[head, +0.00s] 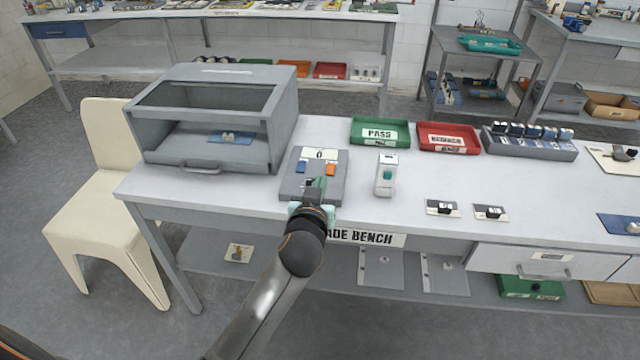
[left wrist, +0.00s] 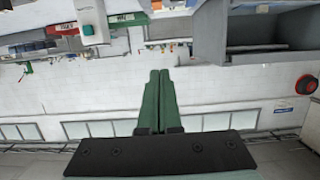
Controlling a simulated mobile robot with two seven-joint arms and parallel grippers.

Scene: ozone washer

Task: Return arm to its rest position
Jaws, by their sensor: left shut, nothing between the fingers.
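My left gripper (head: 316,187) is over the front part of a grey control box on the bench in the head view. In the left wrist view its two green fingers (left wrist: 157,95) lie side by side, shut, with nothing between them. The control box (head: 296,188) has a display reading 0, a blue button (head: 300,166) and an orange button (head: 331,169). My gripper hides part of the box's front. Whether the fingertips touch the box cannot be told. My right gripper is not in view.
A grey open-fronted chamber (head: 285,110) stands left of the box, with a blue piece (head: 229,137) inside. A white handheld device (head: 386,176), a green PASS tray (head: 380,131) and a red tray (head: 449,138) are to the right. A cream chair (head: 105,137) stands left of the bench.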

